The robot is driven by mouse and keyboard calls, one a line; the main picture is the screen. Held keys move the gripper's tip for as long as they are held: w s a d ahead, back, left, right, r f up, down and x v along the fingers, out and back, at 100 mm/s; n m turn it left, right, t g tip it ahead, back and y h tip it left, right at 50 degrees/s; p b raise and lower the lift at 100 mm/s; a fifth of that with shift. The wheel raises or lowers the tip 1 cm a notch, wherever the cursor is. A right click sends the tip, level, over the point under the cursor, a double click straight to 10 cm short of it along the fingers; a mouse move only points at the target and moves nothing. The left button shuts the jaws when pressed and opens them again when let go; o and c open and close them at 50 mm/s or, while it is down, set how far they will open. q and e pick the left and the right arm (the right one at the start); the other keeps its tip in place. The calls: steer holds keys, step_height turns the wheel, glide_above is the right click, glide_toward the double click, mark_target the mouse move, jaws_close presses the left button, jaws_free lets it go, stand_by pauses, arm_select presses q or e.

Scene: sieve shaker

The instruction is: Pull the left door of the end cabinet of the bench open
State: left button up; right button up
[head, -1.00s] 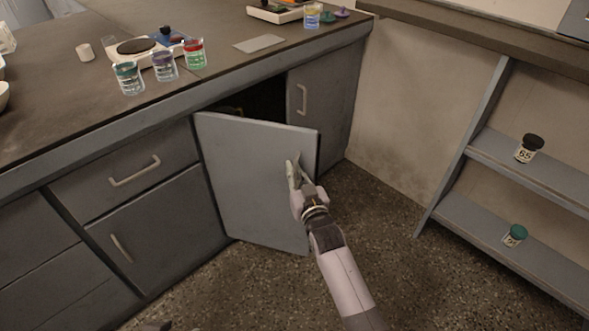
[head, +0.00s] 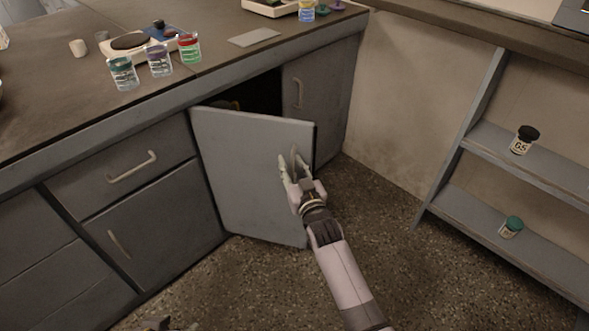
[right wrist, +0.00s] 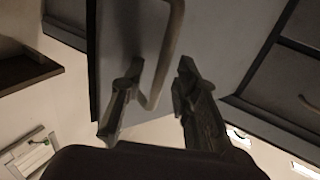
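The left door (head: 250,175) of the end cabinet stands partly open, swung out from the bench with a dark gap above and behind it. My right gripper (head: 289,156) is at the outer face of this door, near its free edge. Its fingers are apart. In the right wrist view the open gripper (right wrist: 157,98) has the door's bar handle (right wrist: 172,45) at and between its fingers, not clamped. The handle is hidden behind the gripper in the head view. A small part of what looks like my left gripper (head: 160,325) shows at the bottom edge.
The right door (head: 325,95) of the end cabinet is closed. Drawers (head: 125,175) are to the left. Glass jars (head: 158,60) and a balance stand on the bench top. A shelf unit (head: 478,148) with jars is at right. Floor in front is clear.

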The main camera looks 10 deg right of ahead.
steer(key=s+d, duration=0.2)
steer(key=s, duration=0.9)
steer(key=shift+s, duration=0.4)
